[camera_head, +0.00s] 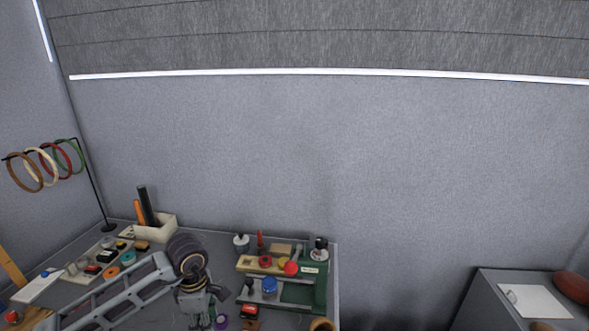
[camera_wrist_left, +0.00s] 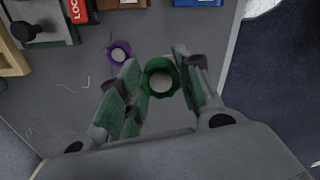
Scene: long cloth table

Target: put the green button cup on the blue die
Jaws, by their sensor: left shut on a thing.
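The green button cup (camera_wrist_left: 146,87) shows in the left wrist view as a round green rim with a pale inside. My left gripper (camera_wrist_left: 157,72) is shut on it, with a finger on each side. In the head view my left gripper (camera_head: 203,318) is low over the table at the bottom edge, and I cannot make out the cup there. A blue block (camera_wrist_left: 198,3) is cut off by the top edge of the wrist view; I cannot tell whether it is the blue die. My right gripper is not in view.
A purple ring (camera_wrist_left: 119,51) lies near the cup. The table edge and floor are at right. A green and tan board (camera_head: 320,293) with several parts stands right of my arm.

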